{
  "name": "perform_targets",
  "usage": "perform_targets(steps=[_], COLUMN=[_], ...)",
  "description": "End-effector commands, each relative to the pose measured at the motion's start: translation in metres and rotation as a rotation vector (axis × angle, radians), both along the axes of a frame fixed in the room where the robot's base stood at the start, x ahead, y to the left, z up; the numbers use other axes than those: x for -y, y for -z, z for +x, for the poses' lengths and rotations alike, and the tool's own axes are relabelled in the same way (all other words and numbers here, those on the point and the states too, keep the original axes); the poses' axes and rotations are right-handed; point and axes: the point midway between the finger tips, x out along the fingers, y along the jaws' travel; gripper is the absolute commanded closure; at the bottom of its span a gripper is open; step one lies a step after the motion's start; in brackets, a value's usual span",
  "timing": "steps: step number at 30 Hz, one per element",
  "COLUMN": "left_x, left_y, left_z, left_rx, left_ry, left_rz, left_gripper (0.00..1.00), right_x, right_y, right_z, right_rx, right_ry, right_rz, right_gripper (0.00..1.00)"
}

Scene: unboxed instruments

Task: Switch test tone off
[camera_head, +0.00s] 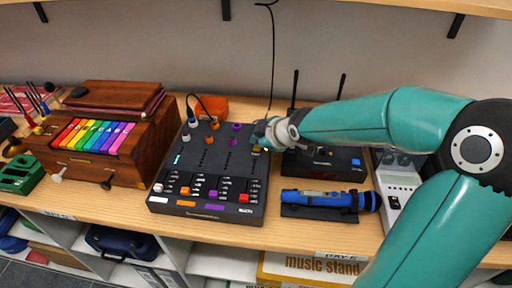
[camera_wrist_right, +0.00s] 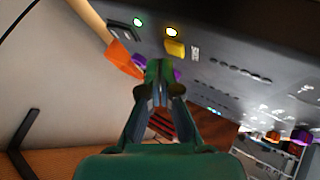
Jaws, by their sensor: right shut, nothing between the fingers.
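The black mixer (camera_head: 208,163) lies on the wooden shelf, with colored knobs, sliders and buttons. My right arm reaches in from the right, and my right gripper (camera_head: 259,134) is over the mixer's upper right corner. In the wrist view the right gripper (camera_wrist_right: 158,68) is shut and empty, its tips close to a yellow switch (camera_wrist_right: 175,48). A lit yellowish lamp (camera_wrist_right: 172,32) sits beside that switch. I cannot tell whether the tips touch the switch. In the head view a bit of yellow (camera_head: 257,149) shows just below the gripper. My left gripper is not in view.
A wooden box with rainbow keys (camera_head: 92,137) stands left of the mixer.

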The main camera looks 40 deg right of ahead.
Motion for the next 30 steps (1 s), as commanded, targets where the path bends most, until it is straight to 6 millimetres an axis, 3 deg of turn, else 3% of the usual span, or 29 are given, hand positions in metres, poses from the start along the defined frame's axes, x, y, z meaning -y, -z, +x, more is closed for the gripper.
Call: perform_targets(steps=[30], left_x=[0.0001], left_y=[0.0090], left_z=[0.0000], left_rx=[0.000], left_ry=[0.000], left_rz=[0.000], left_gripper=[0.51], right_x=[0.0007], right_y=[0.0085], right_z=[-0.0001], right_rx=[0.000], right_ry=[0.002], right_rz=[0.000], right_gripper=[1.00])
